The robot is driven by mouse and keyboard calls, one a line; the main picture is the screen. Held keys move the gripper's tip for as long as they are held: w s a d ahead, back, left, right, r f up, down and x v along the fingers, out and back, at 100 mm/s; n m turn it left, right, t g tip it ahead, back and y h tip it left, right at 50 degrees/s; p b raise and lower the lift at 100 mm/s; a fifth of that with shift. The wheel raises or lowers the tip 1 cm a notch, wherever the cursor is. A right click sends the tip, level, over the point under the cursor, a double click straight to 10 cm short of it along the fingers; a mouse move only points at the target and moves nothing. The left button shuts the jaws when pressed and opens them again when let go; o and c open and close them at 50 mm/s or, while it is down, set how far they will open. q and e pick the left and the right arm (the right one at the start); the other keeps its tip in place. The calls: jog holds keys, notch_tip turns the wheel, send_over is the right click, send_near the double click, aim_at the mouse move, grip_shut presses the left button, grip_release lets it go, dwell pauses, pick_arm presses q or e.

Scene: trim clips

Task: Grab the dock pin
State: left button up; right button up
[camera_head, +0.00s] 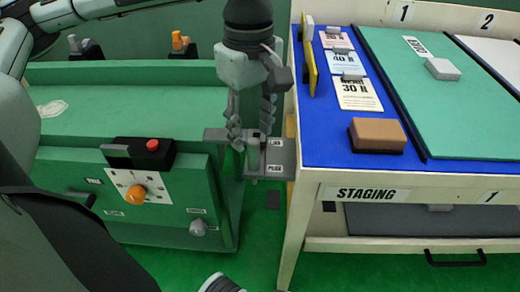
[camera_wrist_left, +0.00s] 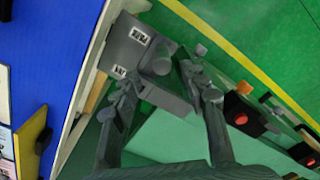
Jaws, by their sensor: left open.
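The dock pin (camera_head: 254,146) is a short grey knob standing upright on a grey bracket plate (camera_head: 283,157) between the green cart and the staging table. It also shows in the left wrist view (camera_wrist_left: 162,61), beside two small white labels on the plate. My left gripper (camera_head: 251,125) points down over the plate, its fingers apart on either side of the pin in the head view. In the left wrist view the open fingers (camera_wrist_left: 155,82) reach toward the pin. I cannot tell whether they touch it. My right gripper is not in view.
The staging table (camera_head: 407,181) is close on the right, with a brown block (camera_head: 378,135), cards and a yellow-edged strip (camera_head: 309,66). The green cart (camera_head: 120,75) on the left carries a control box with a red button (camera_head: 152,145) and an orange knob (camera_head: 135,195).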

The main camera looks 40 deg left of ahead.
aim_at(253, 155)
pick_arm(q)
jog(key=f, duration=0.4)
jog(key=shift+s+d+f, duration=0.3)
jog(key=shift+s+f, duration=0.05)
jog(key=shift+s, duration=0.05)
jog(key=shift+f, duration=0.55)
grip_shut()
